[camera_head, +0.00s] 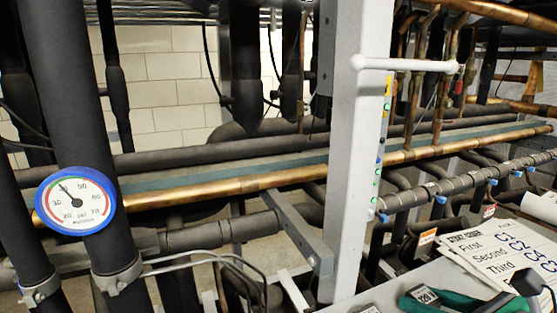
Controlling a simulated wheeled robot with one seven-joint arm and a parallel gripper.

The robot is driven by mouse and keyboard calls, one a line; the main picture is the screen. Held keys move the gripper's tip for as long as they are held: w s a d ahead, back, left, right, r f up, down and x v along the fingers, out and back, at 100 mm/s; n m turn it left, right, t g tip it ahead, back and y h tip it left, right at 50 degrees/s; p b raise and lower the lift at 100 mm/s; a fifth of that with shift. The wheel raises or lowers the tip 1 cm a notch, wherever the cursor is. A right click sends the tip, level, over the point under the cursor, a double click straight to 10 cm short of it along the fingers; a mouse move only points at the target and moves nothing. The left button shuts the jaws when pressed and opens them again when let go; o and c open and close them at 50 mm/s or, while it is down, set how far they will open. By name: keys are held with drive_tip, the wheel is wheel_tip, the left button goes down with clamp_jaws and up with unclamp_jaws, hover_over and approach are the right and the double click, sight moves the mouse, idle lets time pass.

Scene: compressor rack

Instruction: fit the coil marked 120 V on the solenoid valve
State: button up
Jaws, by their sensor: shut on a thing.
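I cannot pick out the solenoid valve for certain among the pipes. My gripper is not in this view, so what it holds is hidden.
A round gauge with a blue rim (75,201) sits at the left. A pale upright post (355,150) with a white bar (405,64) stands mid-right. Printed sheets (505,258) lie on the pale surface (385,293). Dark and copper pipes crowd the rack behind.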

sight(428, 299)
drive_tip(key=shift+r, duration=0.15)
drive_tip(key=shift+r, duration=2.3)
drive_tip(key=shift+r, duration=0.1)
drive_tip(key=shift+r, duration=1.45)
